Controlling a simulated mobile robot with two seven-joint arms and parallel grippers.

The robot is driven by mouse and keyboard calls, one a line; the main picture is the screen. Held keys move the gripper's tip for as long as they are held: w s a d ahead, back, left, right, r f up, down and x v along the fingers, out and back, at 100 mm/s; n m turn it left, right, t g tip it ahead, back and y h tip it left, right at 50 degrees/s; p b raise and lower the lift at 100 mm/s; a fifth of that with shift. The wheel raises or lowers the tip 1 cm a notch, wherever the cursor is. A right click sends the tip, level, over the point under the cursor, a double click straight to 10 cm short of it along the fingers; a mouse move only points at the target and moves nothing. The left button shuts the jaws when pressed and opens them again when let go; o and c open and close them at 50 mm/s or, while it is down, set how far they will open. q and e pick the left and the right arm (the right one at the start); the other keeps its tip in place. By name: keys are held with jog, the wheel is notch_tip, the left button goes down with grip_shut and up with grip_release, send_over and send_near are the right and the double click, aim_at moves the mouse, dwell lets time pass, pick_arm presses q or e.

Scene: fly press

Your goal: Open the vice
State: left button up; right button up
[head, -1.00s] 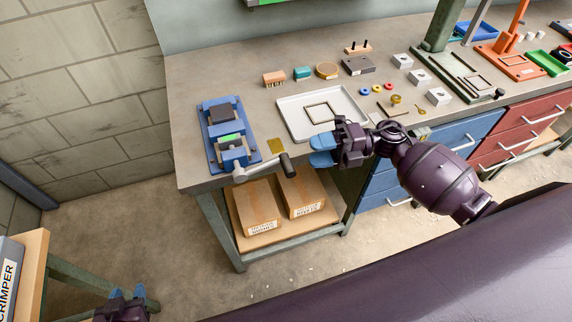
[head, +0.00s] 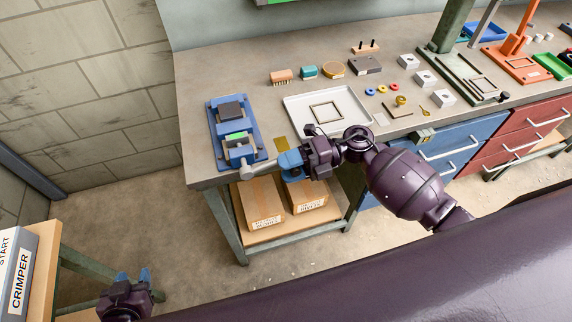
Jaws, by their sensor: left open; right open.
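The blue vice (head: 216,133) is on the front left corner of the workbench, with a dark block at its back and a bright green piece between its jaws. Its grey crank handle (head: 260,167) sticks out at the front, over the bench edge, pointing right. My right gripper (head: 289,164) has blue fingertips at the outer end of the handle. The fingers hide the handle's dark grip, and I cannot tell whether they touch it. My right gripper is open. My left gripper (head: 134,275) is open and empty at the lower left, away from the bench.
A white tray (head: 352,125) with a square frame is right of the vice. A yellow plate (head: 281,144) lies near the front edge. Cardboard boxes (head: 258,202) are on the shelf below. A crimper box (head: 17,275) stands at lower left. Small parts and a green press are further right.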

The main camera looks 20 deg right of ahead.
jog(key=shift+a, duration=0.5)
grip_shut()
